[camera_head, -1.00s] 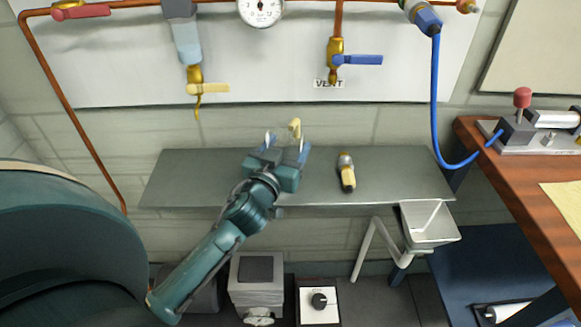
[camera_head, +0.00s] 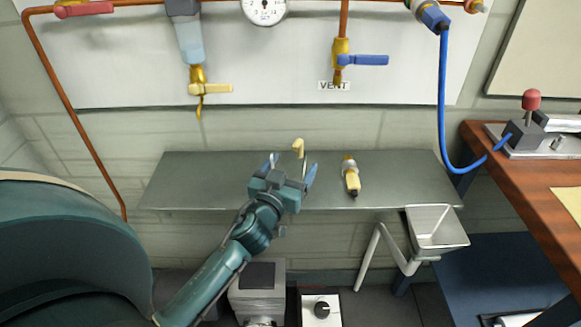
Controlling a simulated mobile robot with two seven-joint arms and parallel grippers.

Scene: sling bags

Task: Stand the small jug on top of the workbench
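My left gripper (camera_head: 291,168) is above the grey metal shelf (camera_head: 400,178), its two fingers spread apart. A small cream hooked piece (camera_head: 298,148) shows just beyond and between the fingers and travels with them, so the gripper seems to hold it. It may be part of the small jug; the rest is hidden by the gripper, and no whole jug is plain to see. The wooden workbench (camera_head: 510,195) is at the right, its top partly cut off by the frame. My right gripper is not in view.
A cream and dark tool-like thing (camera_head: 351,176) lies on the shelf right of the gripper. A blue hose (camera_head: 441,100) hangs between shelf and workbench. A red-knobbed fixture (camera_head: 531,115) and yellow sheet (camera_head: 570,205) occupy the workbench, with bare wood between. A grey funnel-like bin (camera_head: 437,228) is below the shelf.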

